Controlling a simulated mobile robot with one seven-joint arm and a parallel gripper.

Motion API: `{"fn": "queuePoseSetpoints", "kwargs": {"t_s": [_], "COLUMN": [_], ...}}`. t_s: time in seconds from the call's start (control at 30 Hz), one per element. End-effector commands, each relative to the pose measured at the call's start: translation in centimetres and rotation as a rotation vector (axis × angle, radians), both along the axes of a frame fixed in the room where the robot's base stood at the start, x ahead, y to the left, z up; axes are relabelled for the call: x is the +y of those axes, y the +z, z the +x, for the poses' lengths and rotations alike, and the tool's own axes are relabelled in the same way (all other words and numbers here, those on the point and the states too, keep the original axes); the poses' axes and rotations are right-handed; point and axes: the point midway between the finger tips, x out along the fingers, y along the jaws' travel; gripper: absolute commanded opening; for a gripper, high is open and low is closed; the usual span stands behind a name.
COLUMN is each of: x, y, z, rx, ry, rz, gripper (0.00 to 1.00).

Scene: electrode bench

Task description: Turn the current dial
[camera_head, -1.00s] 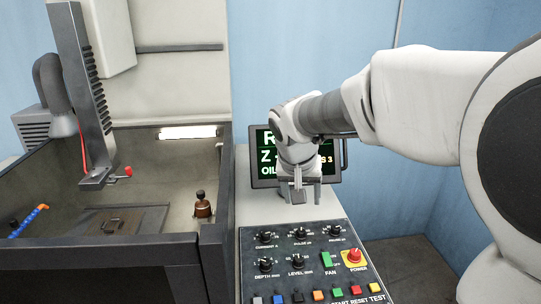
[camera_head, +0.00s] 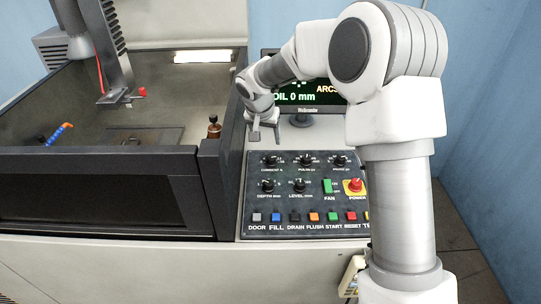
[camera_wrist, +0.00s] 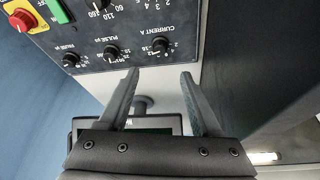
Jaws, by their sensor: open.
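The current dial (camera_head: 270,160) is a small black knob at the upper left of the dark control panel (camera_head: 325,204), with a "CURRENT A" label. It also shows in the wrist view as a black knob (camera_wrist: 160,45), upside down with its label. My gripper (camera_head: 263,136) hangs just beyond the panel's back edge, above and behind the dial in the head view. In the wrist view its two fingers (camera_wrist: 158,78) are spread, with nothing between them. The dial lies beyond the fingertips, roughly in line with the gap, and apart from them.
Next to the dial are the pulse knob (camera_head: 305,160) and pause knob (camera_head: 339,160). The monitor (camera_head: 314,98) stands behind the panel. The machine tank (camera_head: 90,190) with a dark front wall is at left. A red power button (camera_head: 355,184) sits at the panel's right.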

Motion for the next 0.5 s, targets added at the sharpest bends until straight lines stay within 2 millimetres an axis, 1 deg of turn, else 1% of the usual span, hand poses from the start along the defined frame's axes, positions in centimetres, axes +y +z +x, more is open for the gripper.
{"fn": "queuePoseSetpoints", "kwargs": {"t_s": [0.03, 0.1, 0.3, 0.5], "x": [-0.2, -0.3, -0.7, -1.0], "y": [-1.2, -2.4, -6.0, -9.1], "z": [0.4, 0.9, 2.3, 3.5], "rx": [0.004, 0.004, 0.003, 0.003], "ry": [0.001, -0.001, 0.001, 0.001], "rz": [0.0, -0.001, 0.0, 0.0], "gripper": [0.66, 0.66, 0.66, 0.66]}}
